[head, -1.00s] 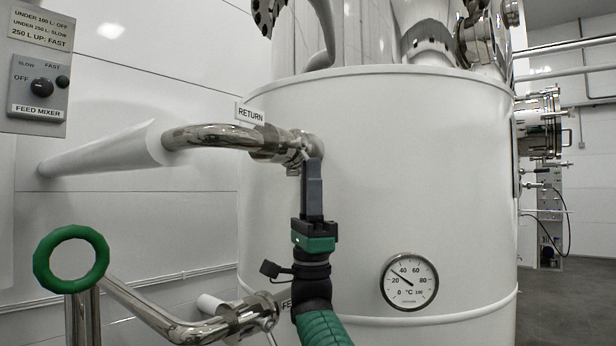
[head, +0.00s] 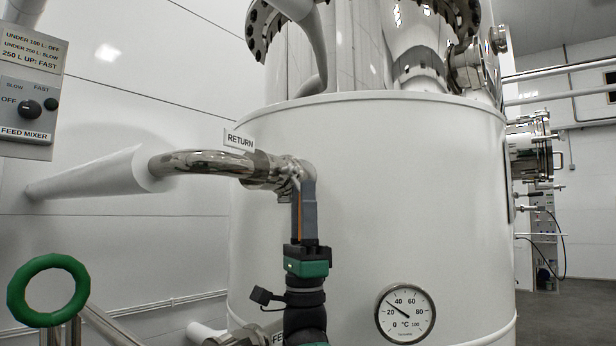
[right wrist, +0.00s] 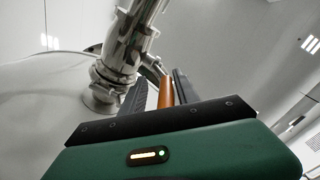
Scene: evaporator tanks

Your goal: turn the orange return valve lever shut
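The RETURN pipe (head: 205,163) runs from the left wall into the white tank (head: 400,200); its valve (head: 285,172) sits at the tank end. My right gripper (head: 303,182) points up at this valve from below. The orange lever (head: 299,214) shows as a thin strip beside a grey finger in the head view. In the right wrist view the lever (right wrist: 166,93) stands between the two dark fingers of my right gripper (right wrist: 160,82). A narrow gap shows between the lever and the left finger, so the gripper looks open around it. My left gripper is out of view.
A green ring handle (head: 48,290) stands at lower left. The FEED pipe (head: 235,338) lies low behind my right arm. A dial gauge (head: 405,314) is on the tank front. The feed mixer box (head: 27,118) hangs on the left wall. Open space lies left of my gripper.

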